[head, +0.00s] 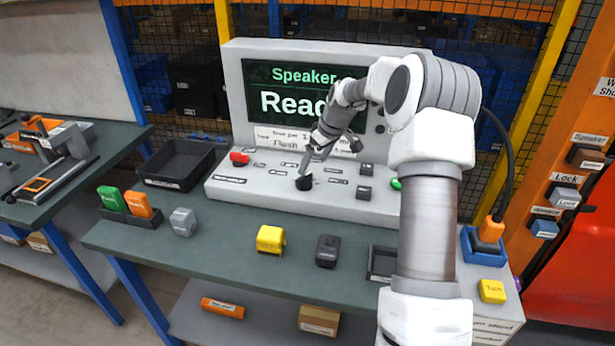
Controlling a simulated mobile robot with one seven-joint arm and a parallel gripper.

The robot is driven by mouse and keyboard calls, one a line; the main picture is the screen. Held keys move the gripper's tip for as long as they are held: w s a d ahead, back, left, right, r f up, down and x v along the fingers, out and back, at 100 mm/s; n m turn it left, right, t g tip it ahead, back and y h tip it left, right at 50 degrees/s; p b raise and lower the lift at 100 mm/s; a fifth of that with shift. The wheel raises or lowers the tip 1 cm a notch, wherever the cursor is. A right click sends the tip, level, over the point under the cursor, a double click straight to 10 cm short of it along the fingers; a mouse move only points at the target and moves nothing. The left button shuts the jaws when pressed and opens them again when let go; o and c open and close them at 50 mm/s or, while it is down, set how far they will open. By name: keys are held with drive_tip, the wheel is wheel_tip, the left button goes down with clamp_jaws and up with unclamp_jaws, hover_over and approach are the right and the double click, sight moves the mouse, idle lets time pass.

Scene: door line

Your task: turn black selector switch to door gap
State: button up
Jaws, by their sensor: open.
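The black selector switch (304,183) is a dark round knob on the sloped white panel of the console (240,193), near its middle. Small labels surround it, too small to read here. My gripper (306,172) points down just above the knob, with its fingers open. I cannot tell whether the fingers touch the knob or stand around it. The console screen (292,72) reads "Speaker" and a word starting "Read", partly hidden by my arm. A label strip below the screen is also partly covered by my arm.
A red button (239,158) and several black switches (365,169) are on the panel. A black bin (178,163) stands to the left. Yellow (270,239), grey (183,222) and black (327,251) blocks lie on the bench in front.

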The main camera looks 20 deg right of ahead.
sight(305, 178)
drive_tip(key=x, duration=0.7)
drive_tip(key=shift+f, duration=0.25)
drive_tip(key=c, duration=1.2)
drive_tip(key=shift+c, duration=0.2)
drive_tip(key=shift+a+m+h+b, duration=0.25)
drive_tip(key=shift+m+h+b, duration=0.4)
drive_tip(key=shift+m, duration=0.65)
drive_tip(key=shift+a+m+h+b, duration=0.15)
drive_tip(key=shift+m+h+b, duration=0.45)
drive_tip(key=shift+m, duration=1.1)
drive_tip(key=o, duration=1.2)
